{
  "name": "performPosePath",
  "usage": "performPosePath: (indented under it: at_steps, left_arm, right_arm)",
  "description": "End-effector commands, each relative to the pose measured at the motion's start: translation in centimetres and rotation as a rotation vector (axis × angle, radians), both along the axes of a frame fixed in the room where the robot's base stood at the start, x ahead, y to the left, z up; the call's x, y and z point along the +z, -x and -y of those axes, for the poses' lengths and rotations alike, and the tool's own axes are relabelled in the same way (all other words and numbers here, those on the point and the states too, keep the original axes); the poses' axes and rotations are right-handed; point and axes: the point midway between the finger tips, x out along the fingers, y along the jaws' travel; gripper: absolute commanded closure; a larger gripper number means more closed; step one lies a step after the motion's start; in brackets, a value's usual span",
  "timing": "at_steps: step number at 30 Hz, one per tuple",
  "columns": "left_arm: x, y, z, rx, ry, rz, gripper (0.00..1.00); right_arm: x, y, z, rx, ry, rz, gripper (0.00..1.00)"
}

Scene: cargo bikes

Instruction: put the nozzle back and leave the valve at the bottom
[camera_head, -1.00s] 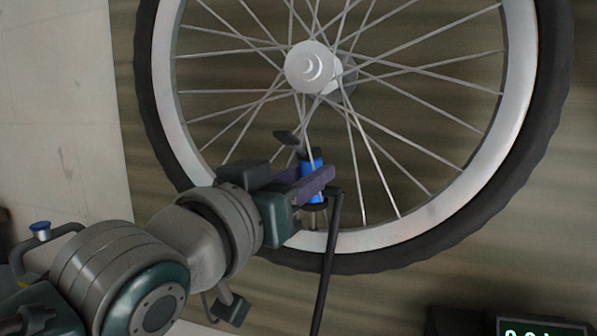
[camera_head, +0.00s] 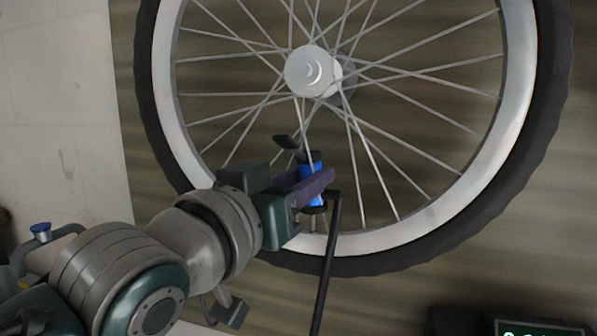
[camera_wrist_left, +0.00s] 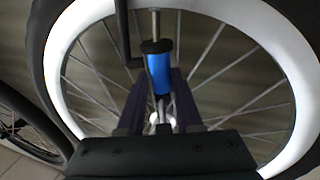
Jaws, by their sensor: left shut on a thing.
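My left gripper (camera_head: 306,187) is shut on the blue pump nozzle (camera_head: 316,170), inside the lower part of the bicycle wheel. The nozzle has black ends and a dark lever (camera_head: 287,142) at its upper end, and the wrist view shows its blue body (camera_wrist_left: 160,73) between the fingers. A black hose (camera_head: 331,245) runs down from its side. The thin metal valve (camera_wrist_left: 155,22) stands on the rim at the wheel's bottom, in line with the nozzle's lower end. I cannot tell how far the nozzle sits over it. My right gripper is not in view.
The white rim and black tyre (camera_head: 553,90) surround the gripper, with thin spokes close behind it and the hub (camera_head: 312,71) above. A dark box with a green-digit display (camera_head: 540,326) is at the bottom right. Another wheel (camera_wrist_left: 25,125) shows in the wrist view.

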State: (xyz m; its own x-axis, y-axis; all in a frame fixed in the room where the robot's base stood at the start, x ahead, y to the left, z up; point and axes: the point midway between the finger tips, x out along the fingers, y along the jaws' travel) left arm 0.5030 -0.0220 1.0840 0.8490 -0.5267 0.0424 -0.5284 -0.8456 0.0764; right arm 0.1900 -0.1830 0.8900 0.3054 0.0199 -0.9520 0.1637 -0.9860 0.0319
Motion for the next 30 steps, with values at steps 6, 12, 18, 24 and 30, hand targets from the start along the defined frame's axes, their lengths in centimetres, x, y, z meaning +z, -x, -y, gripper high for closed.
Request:
performPosePath:
  at_steps: [6,12,18,24,30]
  left_arm:
    - [1.5,0.0,0.0,-0.002,0.008,0.013,1.00]
    - [2.0,0.0,-0.1,-0.001,0.007,0.011,1.00]
    - [2.1,0.0,-0.1,-0.001,0.006,0.010,1.00]
    - [2.0,0.0,-0.1,-0.001,0.006,0.010,0.60]
    - [2.0,0.0,-0.1,-0.001,0.006,0.009,0.38]
  right_arm:
    - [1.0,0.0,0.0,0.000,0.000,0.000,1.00]
    - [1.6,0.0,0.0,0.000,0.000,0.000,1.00]
    - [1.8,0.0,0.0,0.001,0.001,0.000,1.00]
    - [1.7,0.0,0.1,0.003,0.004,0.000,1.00]
    - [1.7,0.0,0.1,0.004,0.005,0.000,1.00]
